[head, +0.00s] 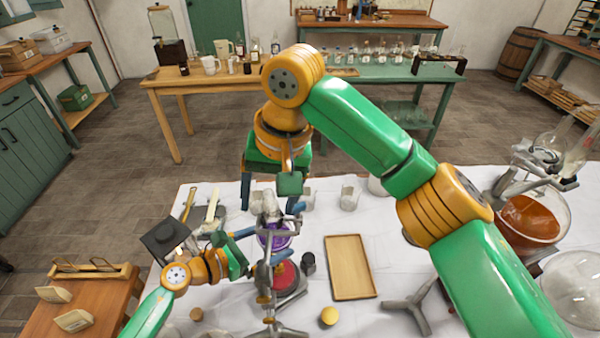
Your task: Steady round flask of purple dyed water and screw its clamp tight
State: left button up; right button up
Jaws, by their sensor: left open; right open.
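The round flask of purple dyed water (278,238) stands upright in the middle of the white-covered table, above a red object (285,274). A grey metal clamp (271,208) is at its neck on a metal stand. My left gripper (262,246) is open at the flask's left side, with its blue-tipped fingers close to the glass. My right gripper (270,203) points down from above and is open, its fingers on either side of the clamp area. I cannot tell whether either gripper touches anything. The clamp's screw is too small to make out.
A wooden tray (349,267) lies to the right of the stand. A large flask of orange liquid (532,218) stands at the far right. Small beakers (349,198) stand behind, and a dark square plate (165,239) is at the left. A metal tripod foot (412,305) lies in front.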

aim_at(300, 204)
notch_tip(300, 204, up, 4)
jog(key=w+d+m+t+h, duration=0.1)
jog(key=d+m+t+h, duration=0.15)
jog(key=m+h, duration=0.2)
jog(key=shift+m+t, duration=0.25)
jog(key=shift+m, duration=0.4)
jog(key=x, duration=1.1)
jog(key=shift+s+f, duration=0.1)
jog(key=shift+s, duration=0.2)
jog(key=shift+w+d+n+y, duration=0.2)
jog(key=shift+w+n+y, duration=0.1)
jog(key=shift+n, duration=0.7)
jog(key=n, duration=0.1)
jog(key=n+y, duration=0.1)
jog(key=n, duration=0.1)
jog(key=shift+w+d+t, duration=0.15)
jog(key=shift+d+t, duration=0.05)
jog(key=shift+t, duration=0.1)
jog(key=s+r+n, duration=0.1)
jog(key=s+r, duration=0.3)
jog(key=r, duration=0.7)
jog(key=shift+s, duration=0.4)
jog(key=shift+a+y, duration=0.1)
jog(key=shift+y, duration=0.15)
